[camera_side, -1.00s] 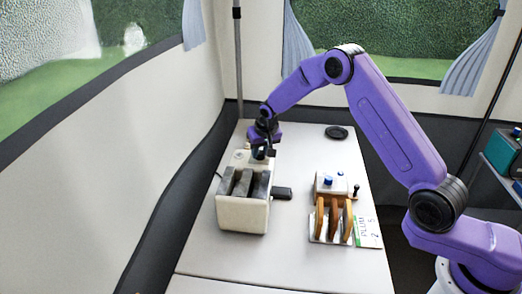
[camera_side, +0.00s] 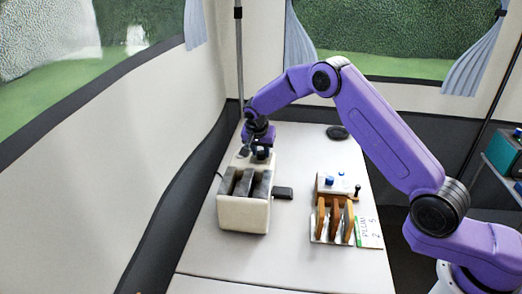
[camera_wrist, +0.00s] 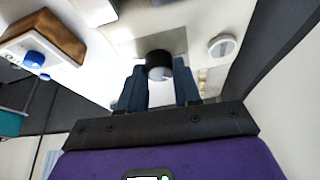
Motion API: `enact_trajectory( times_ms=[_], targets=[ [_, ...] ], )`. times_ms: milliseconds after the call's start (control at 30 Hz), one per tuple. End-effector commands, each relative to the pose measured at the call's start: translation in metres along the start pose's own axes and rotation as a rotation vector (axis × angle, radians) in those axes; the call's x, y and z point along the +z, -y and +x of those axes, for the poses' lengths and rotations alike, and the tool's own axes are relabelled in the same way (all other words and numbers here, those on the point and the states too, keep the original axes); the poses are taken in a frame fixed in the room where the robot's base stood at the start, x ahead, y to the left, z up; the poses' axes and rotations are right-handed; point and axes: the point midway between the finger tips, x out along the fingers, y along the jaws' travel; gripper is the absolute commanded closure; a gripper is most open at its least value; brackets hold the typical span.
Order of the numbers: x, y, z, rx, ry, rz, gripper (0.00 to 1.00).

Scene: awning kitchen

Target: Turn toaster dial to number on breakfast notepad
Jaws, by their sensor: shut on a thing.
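The cream toaster (camera_side: 243,214) with dark slots stands on the left of the table. My gripper (camera_side: 260,155) is at its far end, low over the top. In the wrist view, my gripper's fingers (camera_wrist: 160,76) are on either side of a black round knob (camera_wrist: 157,58) with a grey face, shut on it. Any number or mark on this knob is not readable. A pale round knob (camera_wrist: 222,46) sits to its right, apart from the fingers. The notepad (camera_side: 369,233) lies at the table's right edge; it reads "PLUM" with a "2" and a "5", small and sideways.
A rack with several brown slices (camera_side: 335,220) and a white block with a blue knob (camera_side: 328,181) stands right of the toaster. A black tab (camera_side: 284,193) juts from the toaster's right side. A black disc (camera_side: 337,132) lies at the back. The table's middle is clear.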

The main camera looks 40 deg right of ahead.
Motion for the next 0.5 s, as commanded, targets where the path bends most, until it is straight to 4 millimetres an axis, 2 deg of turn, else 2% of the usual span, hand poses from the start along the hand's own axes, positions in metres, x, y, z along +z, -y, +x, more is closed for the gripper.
enact_trajectory(
  times_ms=[400, 433, 500],
  targets=[
    [0.0015, 0.0001, -0.0001, 0.004, 0.003, 0.005, 0.98],
    [0.0015, 0.0001, -0.0001, 0.004, 0.003, 0.005, 0.61],
    [0.0014, 0.0001, -0.0001, 0.004, 0.003, 0.005, 0.43]
  ],
)
